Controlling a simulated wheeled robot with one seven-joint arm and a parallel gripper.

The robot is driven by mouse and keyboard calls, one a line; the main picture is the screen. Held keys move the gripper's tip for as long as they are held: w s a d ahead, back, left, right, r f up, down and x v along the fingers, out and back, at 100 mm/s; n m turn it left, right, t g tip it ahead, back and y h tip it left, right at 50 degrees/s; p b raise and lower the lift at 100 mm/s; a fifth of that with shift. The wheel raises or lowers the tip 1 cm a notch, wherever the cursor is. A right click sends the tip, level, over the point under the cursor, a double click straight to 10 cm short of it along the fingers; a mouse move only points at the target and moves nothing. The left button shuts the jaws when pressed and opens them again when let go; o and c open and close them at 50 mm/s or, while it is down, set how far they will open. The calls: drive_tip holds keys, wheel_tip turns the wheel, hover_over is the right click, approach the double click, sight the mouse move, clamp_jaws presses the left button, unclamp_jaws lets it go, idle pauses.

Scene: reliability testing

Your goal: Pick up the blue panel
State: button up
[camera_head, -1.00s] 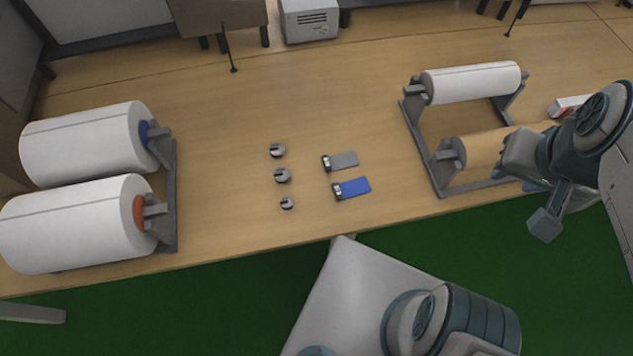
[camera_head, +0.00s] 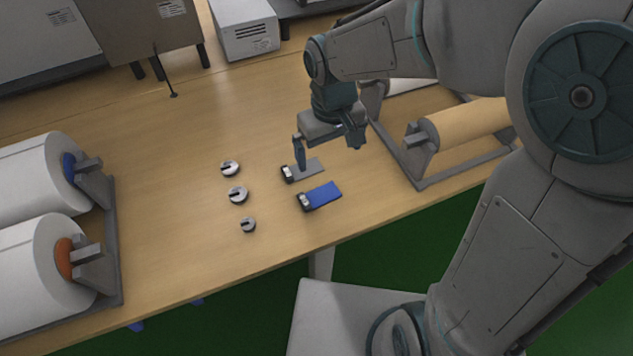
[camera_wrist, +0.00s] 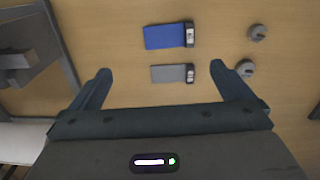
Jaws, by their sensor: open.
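The blue panel (camera_head: 322,195) lies flat on the wooden table, with a small metal clip piece at its left end. In the wrist view the blue panel (camera_wrist: 164,36) lies beyond the fingertips, above the grey panel. The grey panel (camera_head: 309,167) lies beside it, farther from the table's front edge. My gripper (camera_head: 330,158) is open and empty above the grey panel, with fingers pointing down. In the wrist view my gripper (camera_wrist: 160,72) has its two fingers spread wide, with the grey panel (camera_wrist: 171,74) between the fingertips and the blue panel farther up.
Several round metal weights, such as one (camera_head: 238,195), lie left of the panels. White rolls on a stand (camera_head: 112,250) are at the left. A brown roll on a stand (camera_head: 472,124) is at the right. The table between weights and panels is clear.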

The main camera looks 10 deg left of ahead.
drive_tip(key=b, duration=0.1)
hover_over(320, 197)
wheel_tip(320, 197, down, 9)
drive_tip(key=shift+d+f, duration=0.1)
drive_tip(key=shift+f, duration=3.1)
drive_tip(key=c, duration=0.7)
